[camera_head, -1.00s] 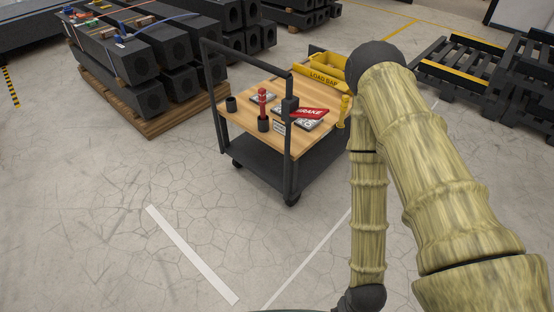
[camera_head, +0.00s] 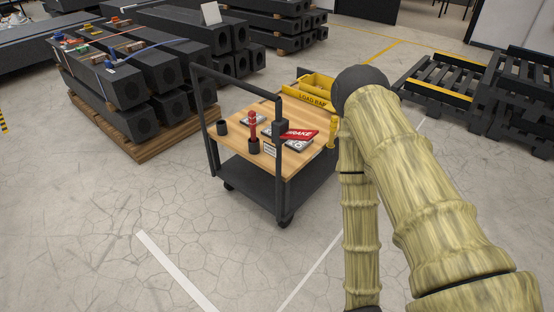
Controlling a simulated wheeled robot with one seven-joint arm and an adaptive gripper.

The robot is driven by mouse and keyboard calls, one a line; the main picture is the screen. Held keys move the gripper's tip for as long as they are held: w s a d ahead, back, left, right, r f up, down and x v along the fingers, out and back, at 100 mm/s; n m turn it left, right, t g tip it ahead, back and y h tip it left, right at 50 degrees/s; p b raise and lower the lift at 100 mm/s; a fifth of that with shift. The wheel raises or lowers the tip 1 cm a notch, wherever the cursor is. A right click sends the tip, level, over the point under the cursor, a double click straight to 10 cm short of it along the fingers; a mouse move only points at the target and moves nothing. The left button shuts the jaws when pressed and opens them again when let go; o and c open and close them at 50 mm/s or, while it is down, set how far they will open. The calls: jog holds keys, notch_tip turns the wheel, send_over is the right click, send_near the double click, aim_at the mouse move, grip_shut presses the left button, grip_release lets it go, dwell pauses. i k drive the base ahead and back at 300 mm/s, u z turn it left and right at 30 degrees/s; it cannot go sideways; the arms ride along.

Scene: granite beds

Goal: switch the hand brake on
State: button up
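A cart (camera_head: 288,166) with a wooden top and a dark frame stands near the middle of the view. On its push handle sits a small dark box (camera_head: 281,131). A red lever with a white-lettered BRAKE label (camera_head: 299,135) extends to the right from about that box. I cannot tell from here how far the lever is turned. My arm is folded at the right, and its forearm hangs down past the picture's bottom edge. My gripper is out of view.
The cart top holds a red-topped object (camera_head: 253,132), a dark cup (camera_head: 222,127) and a yellow LOAD BAR tray (camera_head: 319,89). Stacked dark granite beams (camera_head: 122,88) stand on a pallet at the left. Dark pallets (camera_head: 453,88) lie at the right. The floor before the cart is clear.

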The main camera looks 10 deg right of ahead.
aim_at(299, 134)
jog(key=u, duration=0.05)
jog(key=k, duration=0.65)
jog(key=z, duration=0.45)
jog(key=i, duration=1.5)
